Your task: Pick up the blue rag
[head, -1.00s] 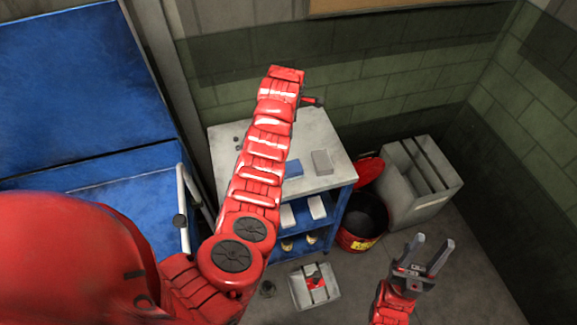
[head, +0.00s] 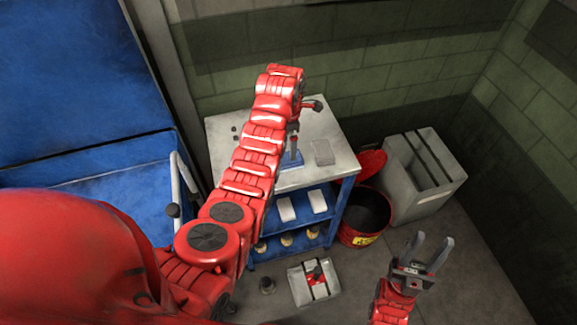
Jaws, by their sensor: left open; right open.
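The blue rag (head: 291,164) lies flat on the grey top of the cart (head: 222,140). My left arm reaches in from the left, over the cart. My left gripper (head: 294,153) points down at the rag, its fingers just above or touching it; I cannot tell which. It is open, and the arm hides part of the cart top beside the rag. My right gripper (head: 430,246) is open and empty at the lower right, well away from the rag.
A grey folded cloth (head: 323,152) lies to the right of the rag. A red bin (head: 362,218) and a grey crate (head: 425,178) stand right of the cart. A grey tray (head: 307,294) is on the floor in front.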

